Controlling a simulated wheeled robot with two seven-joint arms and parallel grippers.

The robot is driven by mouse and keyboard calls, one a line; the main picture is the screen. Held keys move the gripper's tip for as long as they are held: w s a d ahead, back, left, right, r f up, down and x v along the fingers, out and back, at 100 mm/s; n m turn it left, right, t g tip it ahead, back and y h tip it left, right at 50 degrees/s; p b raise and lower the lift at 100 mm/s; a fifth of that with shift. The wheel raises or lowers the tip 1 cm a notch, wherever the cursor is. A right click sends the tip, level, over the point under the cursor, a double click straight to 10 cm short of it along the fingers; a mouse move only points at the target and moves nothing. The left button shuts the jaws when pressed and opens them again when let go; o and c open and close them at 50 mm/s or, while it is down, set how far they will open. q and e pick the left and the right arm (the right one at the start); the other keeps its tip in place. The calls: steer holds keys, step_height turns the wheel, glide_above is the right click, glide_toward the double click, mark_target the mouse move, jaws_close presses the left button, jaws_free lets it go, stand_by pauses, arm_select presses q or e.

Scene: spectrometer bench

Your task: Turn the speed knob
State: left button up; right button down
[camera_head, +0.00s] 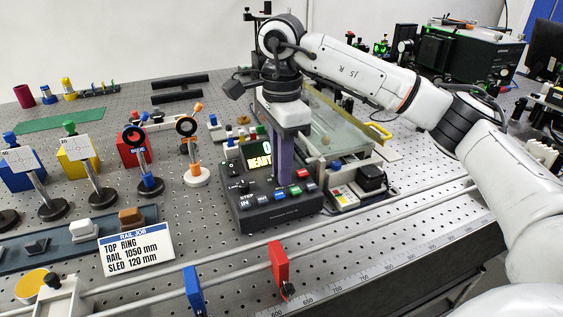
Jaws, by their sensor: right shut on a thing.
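A dark control box (272,213) stands on the perforated bench in the middle of the view. Its lit display (259,161) reads READY, partly covered by my gripper. Several small coloured buttons line its front, with labels such as STEP and IN. My right gripper (285,182) reaches straight down onto the box's top panel, its purple fingers shut on the speed knob. The knob itself is hidden by the fingers, so its angle cannot be told. My left gripper is not in view.
A rail with a blue block (194,291) and a red block (279,264) runs in front of the box. Ring posts (191,150) stand to the left.

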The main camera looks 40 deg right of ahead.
steer(key=shift+m, duration=0.8)
steer(key=c, duration=1.9)
jaws_free()
steer(key=shift+c, duration=0.2)
steer(key=shift+r, duration=0.1)
step_height(320, 180, up, 10)
steer(key=p, duration=0.2)
